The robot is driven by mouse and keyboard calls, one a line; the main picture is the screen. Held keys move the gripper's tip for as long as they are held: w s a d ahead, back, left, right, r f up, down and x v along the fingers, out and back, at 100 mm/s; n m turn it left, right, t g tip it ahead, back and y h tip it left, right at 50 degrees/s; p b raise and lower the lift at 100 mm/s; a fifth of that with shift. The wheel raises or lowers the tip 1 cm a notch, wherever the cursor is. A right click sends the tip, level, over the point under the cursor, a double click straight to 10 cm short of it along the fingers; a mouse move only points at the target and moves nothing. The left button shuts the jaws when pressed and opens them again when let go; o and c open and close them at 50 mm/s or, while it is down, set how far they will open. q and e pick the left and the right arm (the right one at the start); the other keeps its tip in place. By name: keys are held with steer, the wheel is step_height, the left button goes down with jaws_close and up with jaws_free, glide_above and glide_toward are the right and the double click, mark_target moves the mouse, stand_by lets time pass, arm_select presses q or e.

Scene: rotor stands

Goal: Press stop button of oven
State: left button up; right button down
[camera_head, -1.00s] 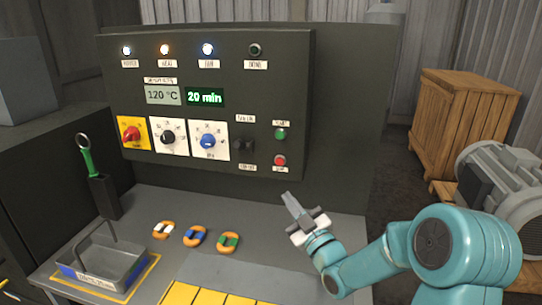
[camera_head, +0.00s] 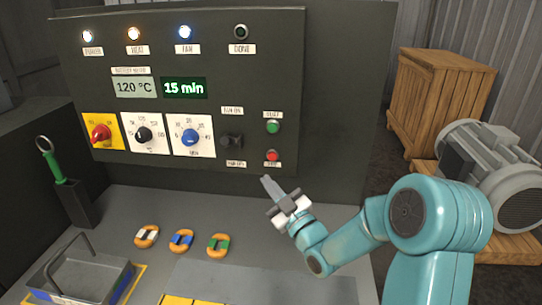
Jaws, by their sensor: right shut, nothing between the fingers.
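The oven control panel (camera_head: 210,80) stands ahead, dark grey. The red stop button (camera_head: 272,156) is at its lower right, below the green start button (camera_head: 273,127). The timer display (camera_head: 184,88) reads 15 min and the temperature display (camera_head: 135,87) reads 120 °C. My right gripper (camera_head: 267,181) is shut and empty, its fingertips just below the red button in the picture. I cannot tell how far they are from the panel. My left gripper is not in view.
Several orange rings lie on the grey bench, one with a green insert (camera_head: 218,245). A grey tray (camera_head: 120,283) sits at lower left, by a holder with a green-handled tool (camera_head: 57,172). A wooden crate (camera_head: 440,105) and a motor (camera_head: 490,165) stand at right.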

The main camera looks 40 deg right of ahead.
mark_target(272, 156)
steer(key=w+d+p, duration=0.1)
steer(key=w+d, duration=0.4)
steer(key=d, duration=0.1)
steer(key=shift+w+d+p, duration=0.3)
steer(key=shift+d, duration=0.05)
steer(key=shift+w+d+f, duration=0.1)
steer(key=shift+w+f, duration=0.05)
stand_by(0.5)
stand_by(1.2)
